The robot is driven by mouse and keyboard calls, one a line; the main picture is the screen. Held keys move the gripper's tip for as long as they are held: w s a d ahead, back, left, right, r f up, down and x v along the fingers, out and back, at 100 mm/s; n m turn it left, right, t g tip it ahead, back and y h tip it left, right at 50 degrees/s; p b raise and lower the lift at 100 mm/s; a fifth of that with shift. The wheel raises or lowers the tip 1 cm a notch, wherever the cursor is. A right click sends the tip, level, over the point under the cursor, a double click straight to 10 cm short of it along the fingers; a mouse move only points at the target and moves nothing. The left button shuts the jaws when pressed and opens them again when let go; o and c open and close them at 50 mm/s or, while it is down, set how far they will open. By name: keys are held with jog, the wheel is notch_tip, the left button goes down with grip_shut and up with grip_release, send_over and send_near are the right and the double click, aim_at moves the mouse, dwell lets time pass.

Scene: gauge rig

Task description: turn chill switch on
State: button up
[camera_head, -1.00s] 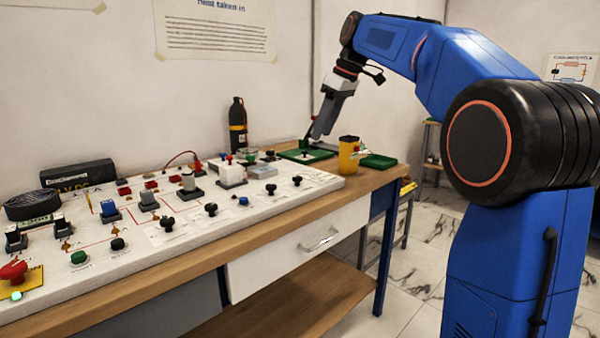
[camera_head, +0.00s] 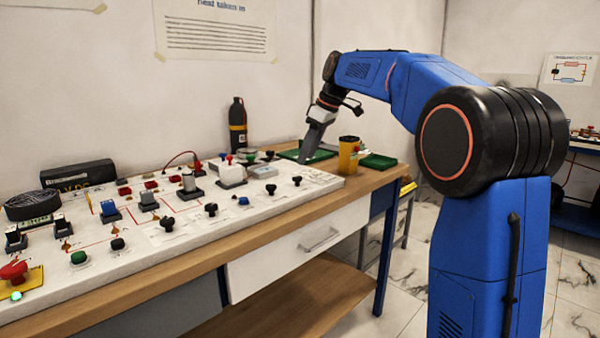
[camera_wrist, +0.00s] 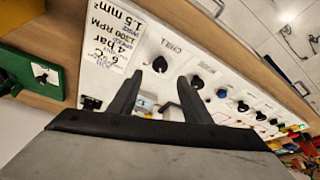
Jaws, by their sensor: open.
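The chill switch is a small black knob (camera_wrist: 160,64) on the white panel, with the word CHILL printed beside it in the wrist view. In the head view, the black knob (camera_head: 297,180) near the panel's right end appears to be the same switch. My gripper (camera_wrist: 160,76) is open, and its two dark fingers point at the panel with the knob showing between and just beyond their tips. In the head view my gripper (camera_head: 304,160) is low over the panel's far right end, and its fingertips are hard to make out. Whether it touches the knob cannot be told.
Another black knob (camera_wrist: 197,82) is close to the right finger, with a blue knob (camera_wrist: 221,93) beyond it. A green tray (camera_head: 380,161) and a yellow container (camera_head: 348,155) stand right of the panel. A dark bottle (camera_head: 238,124) stands behind.

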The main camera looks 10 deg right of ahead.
aim_at(298, 176)
jog(key=shift+x, duration=3.55)
jog(key=c, duration=1.1)
